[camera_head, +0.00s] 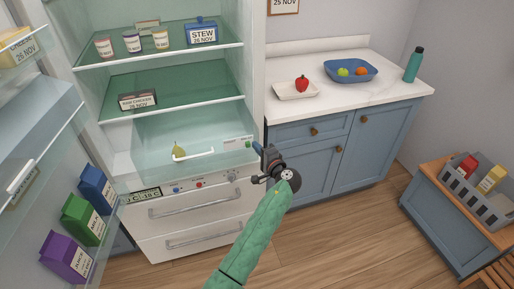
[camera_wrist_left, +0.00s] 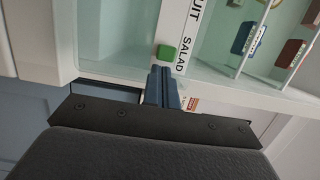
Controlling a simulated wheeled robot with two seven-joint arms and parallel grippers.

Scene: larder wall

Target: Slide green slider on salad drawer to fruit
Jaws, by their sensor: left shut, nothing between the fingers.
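The green slider (camera_wrist_left: 165,53) sits on the white label strip of the salad drawer in the left wrist view. It is beside the word SALAD, and the end of the word FRUIT is farther up the strip. The slider also shows small in the head view (camera_head: 248,144), at the right end of the drawer front. The clear salad drawer (camera_head: 150,141) holds a pear (camera_head: 179,149). My left gripper (camera_head: 258,147) is shut and empty, its blue fingertips (camera_wrist_left: 164,70) just short of the slider. I cannot tell whether they touch it. My right gripper is out of view.
The open fridge door (camera_head: 45,150) with cartons stands at the left. Below the drawer are a panel with knobs (camera_head: 198,184) and two handled drawers (camera_head: 195,205). A blue cabinet (camera_head: 365,140) stands close at the right. Floor is clear in front.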

